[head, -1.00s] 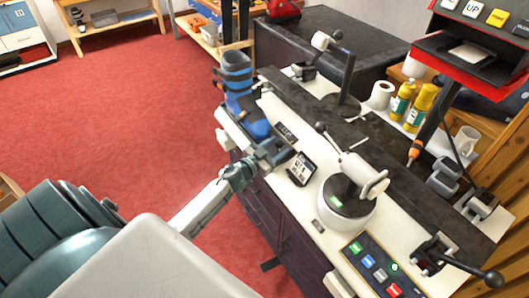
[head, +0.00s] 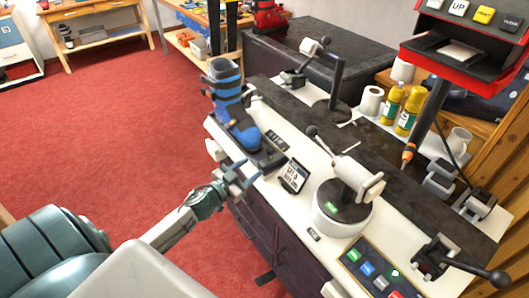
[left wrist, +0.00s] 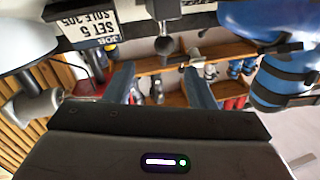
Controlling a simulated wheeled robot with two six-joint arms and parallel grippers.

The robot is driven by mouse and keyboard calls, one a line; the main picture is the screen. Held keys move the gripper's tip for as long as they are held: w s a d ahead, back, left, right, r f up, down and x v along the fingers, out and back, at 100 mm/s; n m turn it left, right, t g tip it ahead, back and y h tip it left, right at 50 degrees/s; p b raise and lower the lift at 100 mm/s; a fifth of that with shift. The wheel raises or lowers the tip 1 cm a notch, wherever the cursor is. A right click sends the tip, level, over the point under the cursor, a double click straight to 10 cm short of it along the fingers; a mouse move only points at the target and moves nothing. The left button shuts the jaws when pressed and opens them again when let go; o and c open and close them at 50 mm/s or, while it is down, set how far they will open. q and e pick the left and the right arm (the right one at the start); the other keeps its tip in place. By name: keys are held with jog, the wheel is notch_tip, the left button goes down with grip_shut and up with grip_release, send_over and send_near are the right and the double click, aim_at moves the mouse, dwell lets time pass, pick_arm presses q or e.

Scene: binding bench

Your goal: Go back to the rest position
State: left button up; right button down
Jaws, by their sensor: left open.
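My left gripper (head: 247,173) is open and empty at the near left edge of the workbench, in front of the blue boot and the small sign. In the left wrist view its two fingers are apart with nothing between them (left wrist: 160,85). The blue boot (head: 226,98), with dark straps, stands upright on a dark base on the bench; part of it also shows at the right of the left wrist view (left wrist: 265,75). My right gripper is not in view.
The white bench top (head: 268,183) carries a small sign (head: 294,175), a white device on a round base (head: 345,207), a panel of coloured buttons (head: 375,270) and a clamp with a black lever (head: 440,255). Yellow bottles (head: 411,110) stand behind. Red carpet (head: 100,150) lies clear to the left.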

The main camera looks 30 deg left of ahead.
pick_arm(q)
jog(key=s+a+f+n+g+y, duration=0.1)
jog(key=s+f+g+y, duration=0.3)
jog(key=f, duration=0.8)
jog(key=s+a+f+n+g+h, duration=0.1)
jog(key=s+a+f+n, duration=0.1)
jog(key=s+f, duration=0.7)
jog(key=s+a+f+n+g+y, duration=0.1)
jog(key=s+f+g+y, duration=0.15)
jog(key=f, duration=1.15)
jog(key=s+d+f+g, duration=0.3)
jog(key=s+f, duration=0.3)
jog(key=s, duration=0.4)
jog(key=s+d+f+g+h, duration=0.1)
jog(key=s+d+f+g, duration=0.2)
jog(key=s+f, duration=0.3)
jog(key=s+d+f+g, duration=0.3)
jog(key=s+d+f, duration=0.2)
jog(key=s, duration=1.1)
jog(key=shift+d+f, duration=0.2)
jog(key=shift+f, duration=0.4)
